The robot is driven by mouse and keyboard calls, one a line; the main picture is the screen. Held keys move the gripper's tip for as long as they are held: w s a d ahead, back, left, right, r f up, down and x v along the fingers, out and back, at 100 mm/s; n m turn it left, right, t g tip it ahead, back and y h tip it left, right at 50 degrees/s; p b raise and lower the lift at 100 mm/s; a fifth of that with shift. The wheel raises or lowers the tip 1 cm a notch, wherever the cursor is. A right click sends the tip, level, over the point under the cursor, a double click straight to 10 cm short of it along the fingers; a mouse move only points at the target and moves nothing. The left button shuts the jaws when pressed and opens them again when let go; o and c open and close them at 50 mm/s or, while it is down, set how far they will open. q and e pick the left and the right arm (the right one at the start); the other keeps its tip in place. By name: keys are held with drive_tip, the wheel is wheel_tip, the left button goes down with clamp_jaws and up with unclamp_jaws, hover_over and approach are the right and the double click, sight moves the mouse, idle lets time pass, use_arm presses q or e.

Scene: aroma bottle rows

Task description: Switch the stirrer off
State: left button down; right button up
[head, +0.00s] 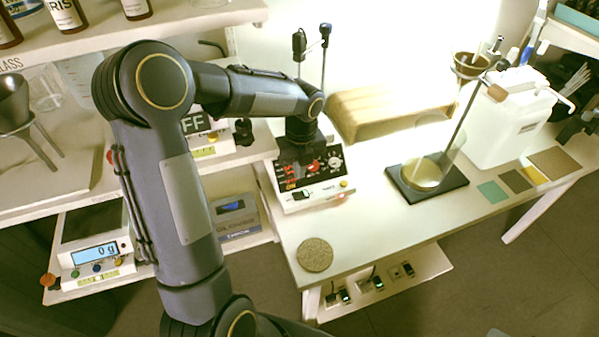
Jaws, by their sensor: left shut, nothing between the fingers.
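The stirrer (318,196) is a white box with a dark control panel, a red knob, a pale dial and a yellow button on its front. It stands at the left part of the white table. My left gripper (300,160) points down at the back left of the stirrer's panel. It is shut with nothing in it, and I cannot tell whether it touches the panel. My gripper and wrist hide the top rear of the stirrer. My right gripper is not in view.
A cork disc (315,254) lies in front of the stirrer. A tan block (385,112) lies behind it. To the right are a flask (426,172) on a dark stand base (408,188) and a white canister (507,130). A scale (95,252) sits on the lower left shelf.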

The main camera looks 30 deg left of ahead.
use_arm(q)
wheel_tip(320, 180, up, 6)
drive_tip(key=g, duration=0.1)
hover_over(297, 195)
drive_tip(key=w+d, duration=0.2)
drive_tip(key=shift+s+a+r+y, duration=0.1)
drive_tip(key=shift+a+r+y, duration=0.1)
drive_tip(key=shift+a+y, duration=0.1)
drive_tip(key=f, duration=0.4)
drive_tip(key=s+f, duration=0.1)
drive_tip(key=f, duration=0.4)
drive_tip(key=a+f, duration=0.1)
drive_tip(key=f, duration=0.4)
drive_tip(key=shift+s+b, duration=0.25)
drive_tip(key=shift+b, duration=0.15)
drive_tip(key=shift+a, duration=0.1)
